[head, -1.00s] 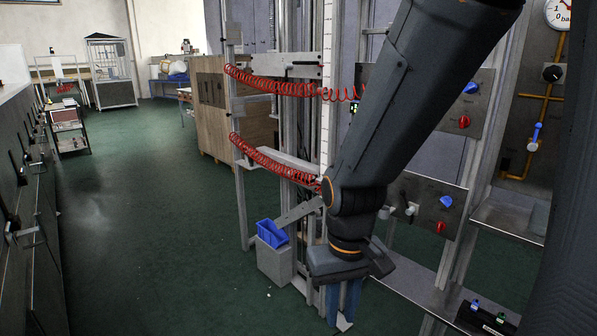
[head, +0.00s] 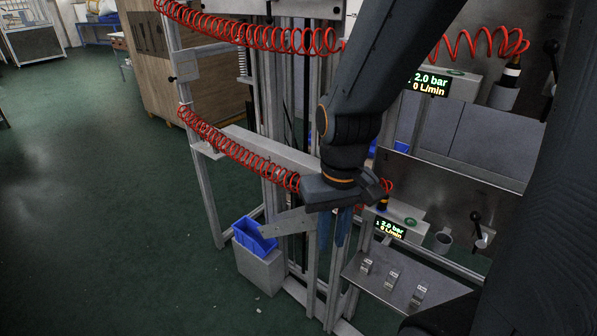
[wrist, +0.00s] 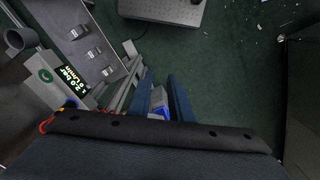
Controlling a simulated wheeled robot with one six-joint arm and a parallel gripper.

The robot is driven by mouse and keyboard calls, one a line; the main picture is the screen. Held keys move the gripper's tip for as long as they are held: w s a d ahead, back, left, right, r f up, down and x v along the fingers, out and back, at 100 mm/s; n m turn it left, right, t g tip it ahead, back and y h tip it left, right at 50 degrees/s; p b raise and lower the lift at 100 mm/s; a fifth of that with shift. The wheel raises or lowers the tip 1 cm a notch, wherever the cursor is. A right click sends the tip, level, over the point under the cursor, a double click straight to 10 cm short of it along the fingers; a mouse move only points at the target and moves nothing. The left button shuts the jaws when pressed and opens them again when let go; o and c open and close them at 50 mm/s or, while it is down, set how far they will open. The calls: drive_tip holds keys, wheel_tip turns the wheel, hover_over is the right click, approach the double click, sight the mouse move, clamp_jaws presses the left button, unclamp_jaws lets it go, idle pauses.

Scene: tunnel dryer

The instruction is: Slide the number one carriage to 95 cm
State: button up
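A vertical metal frame with upright rails (head: 268,100) stands in the middle of the head view. A grey crossbar (head: 268,147) with a coiled red hose (head: 235,148) sits low on it, and a metal plate (head: 222,8) sits at the top edge. I cannot tell which part is the number one carriage, and no centimetre marks are readable. My gripper (head: 333,230) points down in front of the rails, below the crossbar. Its two blue fingers stand apart with nothing held between them in the wrist view (wrist: 162,98). My arm hides part of the frame.
A blue bin (head: 254,238) sits on a grey box (head: 262,272) at the frame's foot. Displays (head: 428,84) and (head: 390,230) read 2.0 bar, 0 L/min. A metal shelf (head: 400,290) with several small clips is at right. Green floor (head: 110,240) is open at left.

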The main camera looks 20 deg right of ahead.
drive_tip(key=w+a+f+n+t+b, duration=0.1)
drive_tip(key=w+a+f+t, duration=0.15)
drive_tip(key=w, duration=0.55)
drive_tip(key=w+a+f+n+t+h+b, duration=0.1)
drive_tip(key=w+a+n+t, duration=0.2)
drive_tip(key=w, duration=0.5)
drive_tip(key=w+a+f+t, duration=0.2)
drive_tip(key=w+a+t, duration=0.15)
drive_tip(key=w, duration=0.45)
drive_tip(key=d+n+h, duration=0.1)
drive_tip(key=d+h, duration=0.2)
drive_tip(key=h, duration=0.1)
drive_tip(key=w+d+f+n+h+b, duration=0.1)
drive_tip(key=d+h, duration=0.2)
drive_tip(key=h, duration=0.1)
drive_tip(key=d+n+h+b, duration=0.1)
drive_tip(key=d+h, duration=0.2)
drive_tip(key=d, duration=0.1)
drive_tip(key=shift+w+f+h, duration=0.15)
drive_tip(key=shift+f+h, duration=0.05)
drive_tip(key=shift+h, duration=0.2)
clamp_jaws()
